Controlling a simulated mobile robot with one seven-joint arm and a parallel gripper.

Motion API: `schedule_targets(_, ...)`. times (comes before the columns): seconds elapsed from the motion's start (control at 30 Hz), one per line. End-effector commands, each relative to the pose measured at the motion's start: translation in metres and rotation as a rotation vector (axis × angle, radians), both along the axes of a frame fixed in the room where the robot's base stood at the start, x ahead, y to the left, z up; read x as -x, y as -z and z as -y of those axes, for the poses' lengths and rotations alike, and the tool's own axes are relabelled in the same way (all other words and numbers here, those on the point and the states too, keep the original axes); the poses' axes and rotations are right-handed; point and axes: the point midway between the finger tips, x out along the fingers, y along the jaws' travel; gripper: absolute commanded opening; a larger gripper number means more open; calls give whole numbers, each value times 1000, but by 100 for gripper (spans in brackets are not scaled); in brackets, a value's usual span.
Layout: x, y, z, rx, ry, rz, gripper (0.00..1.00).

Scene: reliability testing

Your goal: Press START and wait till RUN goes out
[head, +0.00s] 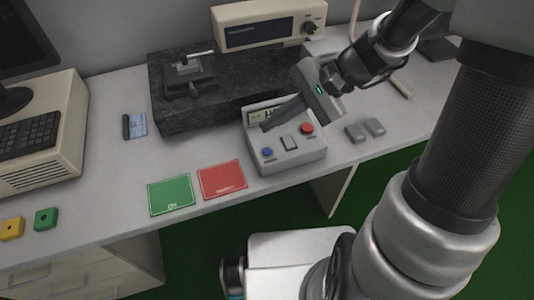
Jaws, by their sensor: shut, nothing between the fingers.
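A light grey control box (290,156) stands on the bench near its front edge. Its face has a blue button (267,152) at left, a red button (307,128) at right and a pale rectangular part (289,143) between them. A small display (256,117) is at its back. The START and RUN labels cannot be read, and no lit RUN lamp can be made out. My gripper (267,127) is shut and empty. Its fingertips are over the box, in front of the display and partly hiding it; contact cannot be told. They are apart from both buttons in the picture.
A dark stone slab (190,112) carrying a small fixture (189,75) lies behind the box. A green mat (171,195) and a red mat (222,180) lie to its left. An instrument (268,25) stands behind.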

Motion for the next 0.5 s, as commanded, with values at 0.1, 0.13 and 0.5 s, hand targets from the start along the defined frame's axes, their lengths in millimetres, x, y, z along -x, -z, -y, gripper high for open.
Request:
schedule_targets(0.1, 0, 25, 0, 0, 1, -1, 0)
schedule_targets(0.13, 0, 29, 0, 0, 1, -1, 0)
schedule_targets(0.5, 0, 62, 0, -1, 0, -1, 0)
